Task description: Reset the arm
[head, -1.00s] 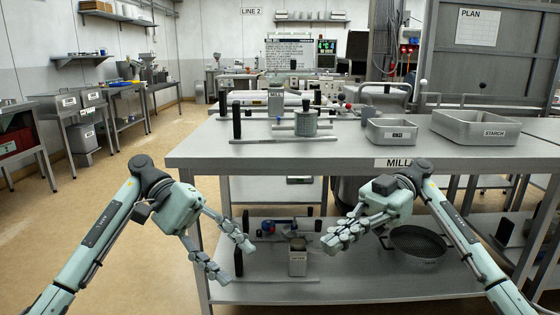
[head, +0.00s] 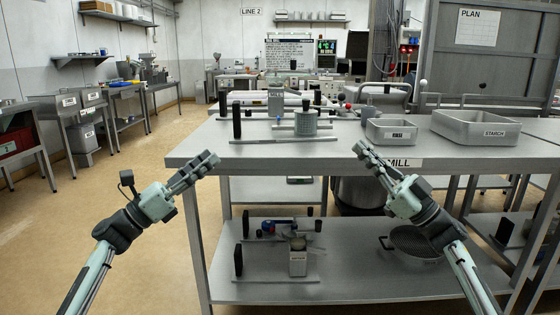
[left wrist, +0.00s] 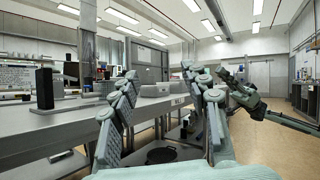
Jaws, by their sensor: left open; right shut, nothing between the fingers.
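My left gripper (head: 207,167) is in front of the left front corner of the steel table (head: 350,157). It points up and to the right and holds nothing. In the left wrist view its two fingers (left wrist: 160,95) stand wide apart with nothing between them. My right gripper (head: 360,148) is in front of the table's front edge, left of the MILL label (head: 402,163), pointing up and to the left. Its fingers are closed together with nothing between them. My right arm also shows in the left wrist view (left wrist: 262,108).
On the table are a grey can (head: 306,123), a black-posted stand (head: 236,122), a small tray (head: 391,131) and the STARCH tray (head: 476,127). The lower shelf (head: 345,285) holds a small metal container (head: 298,261) and a round dark pan (head: 415,241). The floor at left is open.

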